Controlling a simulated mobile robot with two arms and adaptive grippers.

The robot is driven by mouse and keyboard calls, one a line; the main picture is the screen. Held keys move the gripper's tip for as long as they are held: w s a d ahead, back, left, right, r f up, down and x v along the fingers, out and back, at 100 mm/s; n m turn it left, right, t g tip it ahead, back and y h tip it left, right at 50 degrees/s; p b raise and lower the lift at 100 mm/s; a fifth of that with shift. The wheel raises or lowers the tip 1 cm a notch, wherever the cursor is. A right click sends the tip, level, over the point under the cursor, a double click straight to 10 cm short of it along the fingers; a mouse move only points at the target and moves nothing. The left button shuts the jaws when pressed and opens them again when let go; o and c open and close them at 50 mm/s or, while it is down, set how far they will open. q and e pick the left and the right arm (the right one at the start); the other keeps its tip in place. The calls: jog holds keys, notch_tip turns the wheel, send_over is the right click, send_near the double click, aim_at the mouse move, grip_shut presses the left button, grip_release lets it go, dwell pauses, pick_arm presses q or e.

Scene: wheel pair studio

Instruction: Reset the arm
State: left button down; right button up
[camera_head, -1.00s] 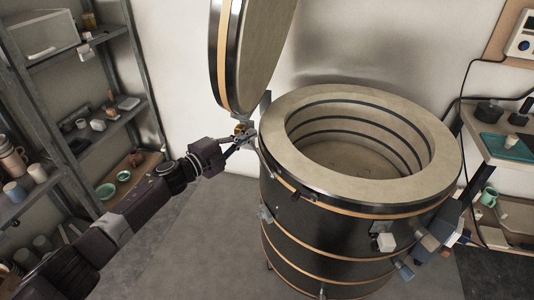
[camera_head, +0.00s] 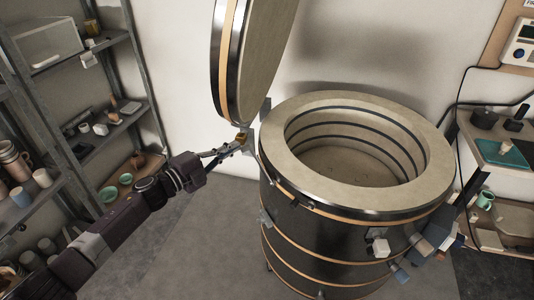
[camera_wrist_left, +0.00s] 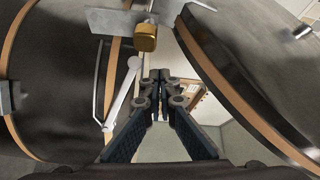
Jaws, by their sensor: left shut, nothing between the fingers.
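My left gripper (camera_head: 236,144) is at the end of my arm from the left. It is just left of the kiln's upper rim and below the raised lid (camera_head: 262,55). In the left wrist view the fingers (camera_wrist_left: 160,82) are together with nothing between them. A brass knob (camera_wrist_left: 146,37) on a metal bracket is close beyond the fingertips; whether they touch it I cannot tell. The round black kiln (camera_head: 330,235) with wooden bands stands open, and its chamber floor shows no ware. My right gripper is not in view.
A metal shelf rack (camera_head: 140,75) with cups and bowls stands on the left, near my left arm. A wall controller (camera_head: 524,40) and shelves with a teal tray (camera_head: 503,153) and green mug (camera_head: 485,199) are on the right. Floor left of the kiln is clear.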

pick_arm(q)
jog(key=shift+s+a, duration=0.3)
jog(key=shift+a, duration=0.15)
